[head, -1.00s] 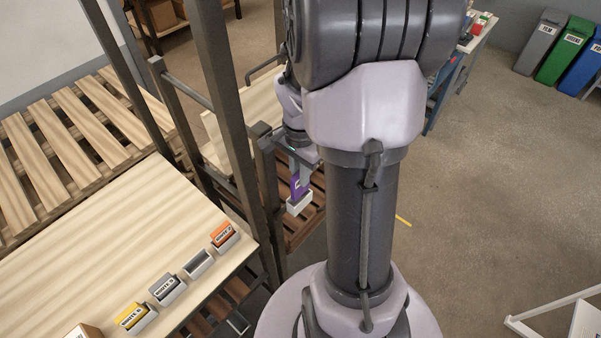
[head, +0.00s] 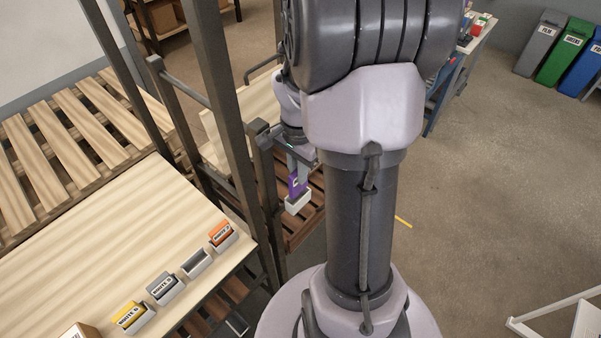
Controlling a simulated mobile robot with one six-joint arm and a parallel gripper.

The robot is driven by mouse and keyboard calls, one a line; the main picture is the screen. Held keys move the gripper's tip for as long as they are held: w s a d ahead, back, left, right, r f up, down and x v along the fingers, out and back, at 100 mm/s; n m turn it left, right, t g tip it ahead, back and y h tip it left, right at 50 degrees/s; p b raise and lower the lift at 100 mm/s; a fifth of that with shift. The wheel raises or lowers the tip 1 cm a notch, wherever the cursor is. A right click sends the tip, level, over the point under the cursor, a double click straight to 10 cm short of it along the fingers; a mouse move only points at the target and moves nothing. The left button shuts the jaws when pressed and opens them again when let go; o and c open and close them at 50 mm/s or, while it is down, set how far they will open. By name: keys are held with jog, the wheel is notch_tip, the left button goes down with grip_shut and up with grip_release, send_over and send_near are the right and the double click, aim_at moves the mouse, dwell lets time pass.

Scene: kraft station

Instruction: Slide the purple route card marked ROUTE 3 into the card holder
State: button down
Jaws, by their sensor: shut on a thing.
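The purple route card (head: 297,187) is in my gripper (head: 298,175), which points down and is shut on it. The card's lower edge is at a small white card holder (head: 297,204) beyond the dark post. I cannot tell how deep the card sits in the holder or whether it only stands in front of it. The card's marking is too small to read. My own arm column hides part of the area to the right.
Dark posts (head: 262,180) stand just left of my gripper. On the wooden table (head: 110,230), orange (head: 222,232), grey (head: 164,286) and yellow (head: 130,315) cards stand in holders, and one holder (head: 196,263) is empty. The floor at right is open.

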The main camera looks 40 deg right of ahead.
jog(key=shift+w+f, duration=0.1)
jog(key=shift+f+b, duration=1.4)
jog(key=shift+f, duration=0.1)
jog(key=shift+f+b, duration=0.75)
jog(key=shift+b, duration=0.1)
jog(key=c, duration=1.3)
grip_release()
jog(key=shift+c, duration=0.2)
jog(key=shift+w+r, duration=0.1)
